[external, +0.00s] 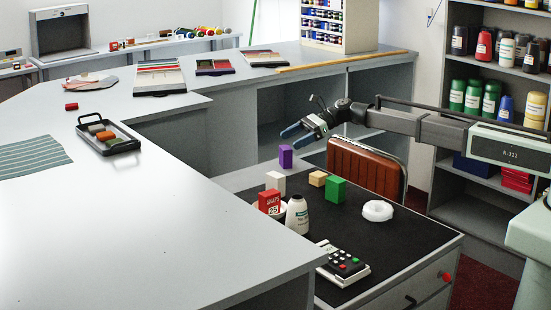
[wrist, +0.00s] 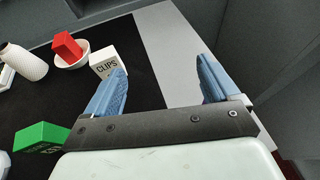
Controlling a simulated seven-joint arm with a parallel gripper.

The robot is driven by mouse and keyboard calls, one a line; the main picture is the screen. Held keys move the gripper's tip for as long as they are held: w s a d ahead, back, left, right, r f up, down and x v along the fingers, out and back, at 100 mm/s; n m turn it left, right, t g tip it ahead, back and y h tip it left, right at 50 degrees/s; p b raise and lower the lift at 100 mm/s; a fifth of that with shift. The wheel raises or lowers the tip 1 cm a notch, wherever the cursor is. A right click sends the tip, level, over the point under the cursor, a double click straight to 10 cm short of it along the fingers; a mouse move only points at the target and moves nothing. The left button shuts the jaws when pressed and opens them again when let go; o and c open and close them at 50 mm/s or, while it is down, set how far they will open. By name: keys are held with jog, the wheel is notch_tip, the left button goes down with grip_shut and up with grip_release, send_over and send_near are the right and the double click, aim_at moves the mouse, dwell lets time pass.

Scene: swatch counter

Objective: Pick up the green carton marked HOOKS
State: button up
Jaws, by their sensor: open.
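The green carton (external: 335,190) stands on the dark mat of the lower counter, right of a tan block. In the wrist view the green carton (wrist: 42,136) is at the lower left, its side lettering too small and foreshortened to read. My gripper (external: 290,138) is above the far left end of the dark mat, higher than the carton and left of it. In the wrist view my gripper (wrist: 161,70) has its blue fingers wide apart with nothing between them. The carton lies outside the fingers, to their left.
Near the carton are a tan block (external: 317,179), purple block (external: 286,159), white CLIPS carton (wrist: 103,62), red SNAPS carton (external: 269,202) in a bowl, white cone (external: 297,215) and white ring (external: 378,210). A calculator (external: 342,265) lies in front. A brown chair back (external: 365,168) stands behind.

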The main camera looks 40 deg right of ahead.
jog(key=s+a+r+n+g+h, duration=0.1)
jog(key=s+a+r+n, duration=0.35)
jog(key=s+a, duration=0.4)
jog(key=s+a+r+n+g+h, duration=0.1)
jog(key=s+a+r+n+g, duration=0.15)
jog(key=s+a+r, duration=0.45)
jog(key=n+h, duration=1.1)
jog(key=n, duration=2.1)
send_near(336, 179)
notch_tip(336, 179, down, 7)
jog(key=shift+f, duration=0.2)
jog(key=shift+a+f, duration=0.2)
jog(key=shift+f, duration=2.45)
